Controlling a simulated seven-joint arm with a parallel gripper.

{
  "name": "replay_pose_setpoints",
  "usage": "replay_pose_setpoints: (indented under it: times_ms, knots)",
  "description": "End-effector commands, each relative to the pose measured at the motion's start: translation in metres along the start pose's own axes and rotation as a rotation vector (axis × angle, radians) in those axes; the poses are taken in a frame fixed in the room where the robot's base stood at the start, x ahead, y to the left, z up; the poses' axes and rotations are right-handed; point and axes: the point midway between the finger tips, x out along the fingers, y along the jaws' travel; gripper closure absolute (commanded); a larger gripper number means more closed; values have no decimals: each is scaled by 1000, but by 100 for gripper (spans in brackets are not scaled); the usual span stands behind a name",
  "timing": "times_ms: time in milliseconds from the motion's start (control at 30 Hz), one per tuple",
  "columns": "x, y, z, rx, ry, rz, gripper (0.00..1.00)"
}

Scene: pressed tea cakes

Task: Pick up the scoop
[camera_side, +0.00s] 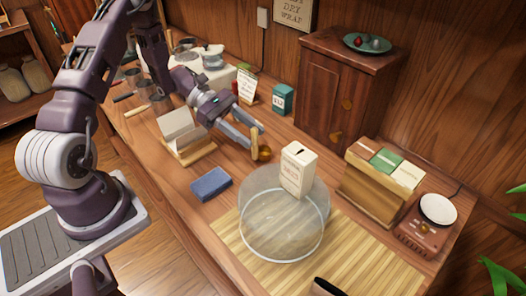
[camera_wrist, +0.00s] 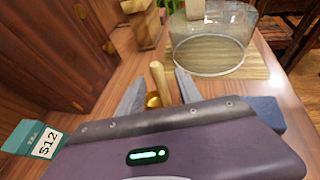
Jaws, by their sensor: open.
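The scoop (camera_side: 265,154) has a brass bowl and a light wooden handle that stands up. It sits on the wooden counter (camera_side: 228,165) near the middle. In the wrist view the scoop's handle (camera_wrist: 158,82) rises between the two grey fingers, with part of the brass bowl showing below it. My gripper (camera_side: 257,138) is open, with a finger on each side of the handle; it also shows in the wrist view (camera_wrist: 161,76). I cannot tell whether either finger touches the handle. The lower part of the scoop is partly hidden by my gripper's body in the wrist view.
A clear round cover (camera_side: 252,232) stands on a bamboo mat (camera_side: 370,262), close to the right, with a cream box (camera_side: 298,170) by it. A blue block (camera_side: 211,184) lies in front, a teal box (camera_side: 283,99) behind. A wooden cabinet (camera_side: 340,95) stands at the back.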

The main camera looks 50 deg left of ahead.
Motion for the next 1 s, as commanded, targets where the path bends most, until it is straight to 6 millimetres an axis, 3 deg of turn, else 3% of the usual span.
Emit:
replay_pose_setpoints:
  times_ms: [133,367,500,600,1000]
  knots:
    - [20,0,0,0,0,0,58]
    - [22,0,0,0,2,1,58]
    - [22,0,0,1,2,1,85]
    - [22,0,0,1,2,1,100]
    - [22,0,0,1,2,1,100]
